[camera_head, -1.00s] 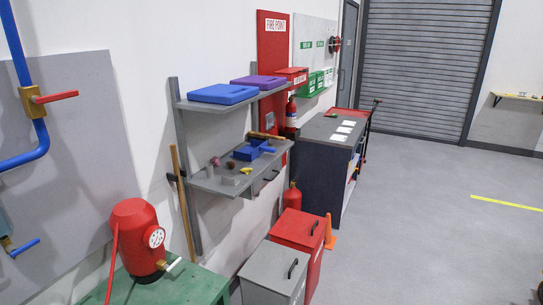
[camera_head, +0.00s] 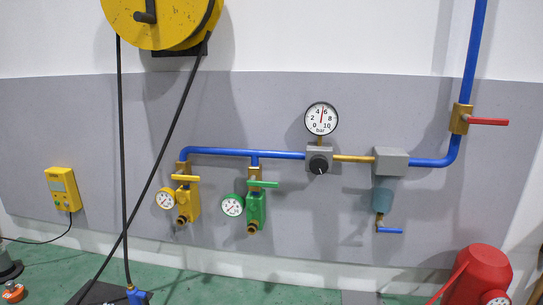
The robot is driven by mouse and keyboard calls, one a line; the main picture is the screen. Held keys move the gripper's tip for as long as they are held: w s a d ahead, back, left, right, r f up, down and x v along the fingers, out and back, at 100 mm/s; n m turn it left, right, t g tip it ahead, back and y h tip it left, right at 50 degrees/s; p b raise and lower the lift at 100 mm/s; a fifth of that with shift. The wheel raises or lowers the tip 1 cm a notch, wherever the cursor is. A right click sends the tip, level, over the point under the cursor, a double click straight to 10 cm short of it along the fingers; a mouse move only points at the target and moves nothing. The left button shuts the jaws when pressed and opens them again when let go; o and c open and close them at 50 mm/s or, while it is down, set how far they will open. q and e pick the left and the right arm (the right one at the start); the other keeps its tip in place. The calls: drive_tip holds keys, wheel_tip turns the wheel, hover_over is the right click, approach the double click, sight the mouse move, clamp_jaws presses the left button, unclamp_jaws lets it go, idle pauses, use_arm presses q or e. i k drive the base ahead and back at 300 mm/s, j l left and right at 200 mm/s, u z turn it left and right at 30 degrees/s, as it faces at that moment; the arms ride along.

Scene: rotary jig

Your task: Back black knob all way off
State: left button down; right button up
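The black knob (camera_head: 319,164) sits on the front of a grey regulator block (camera_head: 314,152) on the wall panel, with a pale mark on its face. A round white gauge (camera_head: 321,119) marked in bar stands above it on a short brass stem, its needle pointing nearly straight up, close to the 6. Blue pipe (camera_head: 225,152) enters the block from the left and a brass pipe (camera_head: 353,158) leaves it to the right. Neither of my grippers shows in the view.
To the right are a grey filter head with a bluish bowl (camera_head: 382,196) and a red-handled valve (camera_head: 487,121). Yellow (camera_head: 186,199) and green (camera_head: 256,207) regulators hang left. A yellow reel (camera_head: 165,22) trails a black hose. A red tank (camera_head: 478,275) stands lower right.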

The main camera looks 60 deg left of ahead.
sight(318, 165)
drive_tip(key=u, duration=1.65)
